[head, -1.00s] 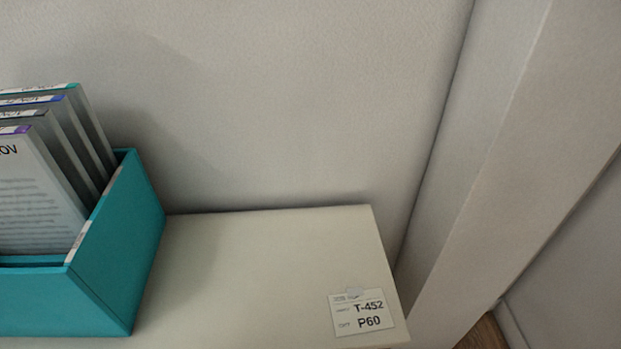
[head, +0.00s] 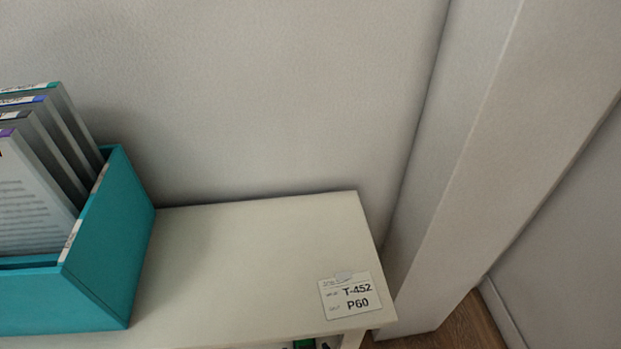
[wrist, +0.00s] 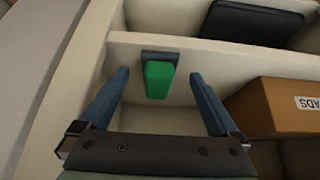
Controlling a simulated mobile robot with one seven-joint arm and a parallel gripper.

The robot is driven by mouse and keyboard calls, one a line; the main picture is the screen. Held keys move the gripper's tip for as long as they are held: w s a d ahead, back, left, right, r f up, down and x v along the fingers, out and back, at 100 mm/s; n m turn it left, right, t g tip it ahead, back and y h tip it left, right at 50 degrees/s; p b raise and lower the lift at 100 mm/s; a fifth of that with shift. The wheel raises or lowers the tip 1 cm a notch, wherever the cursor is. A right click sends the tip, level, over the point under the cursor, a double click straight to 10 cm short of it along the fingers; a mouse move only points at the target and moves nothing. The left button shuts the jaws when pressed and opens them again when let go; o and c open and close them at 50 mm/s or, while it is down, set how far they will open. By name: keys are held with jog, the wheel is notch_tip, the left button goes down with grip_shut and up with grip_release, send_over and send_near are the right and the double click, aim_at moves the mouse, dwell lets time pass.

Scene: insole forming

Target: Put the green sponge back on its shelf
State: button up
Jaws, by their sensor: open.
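The green sponge (wrist: 158,80) is in the wrist view, a green block in a white-walled compartment, with a dark grey piece (wrist: 161,55) directly behind its upper end. I cannot tell whether the two are joined. My gripper (wrist: 157,76) is open, with one blue-grey finger on each side of the sponge and a visible gap on both sides. How far its tips are from the sponge in depth is unclear. In the head view, a small bit of green (head: 304,344) shows under the shelf unit's top at the bottom edge; my gripper is not visible there.
A brown box (wrist: 270,105) stands right of the sponge, and a black flat item (wrist: 255,20) lies beyond the divider (wrist: 200,55). Above, the white top (head: 250,265) carries a teal file box (head: 115,250) and a T-452 P60 label (head: 350,295). A pillar (head: 480,150) stands right.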

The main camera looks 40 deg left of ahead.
jog(key=s+d, duration=0.5)
jog(key=d, duration=0.1)
jog(key=shift+s+d+p, duration=0.3)
jog(key=shift+s+d, duration=0.05)
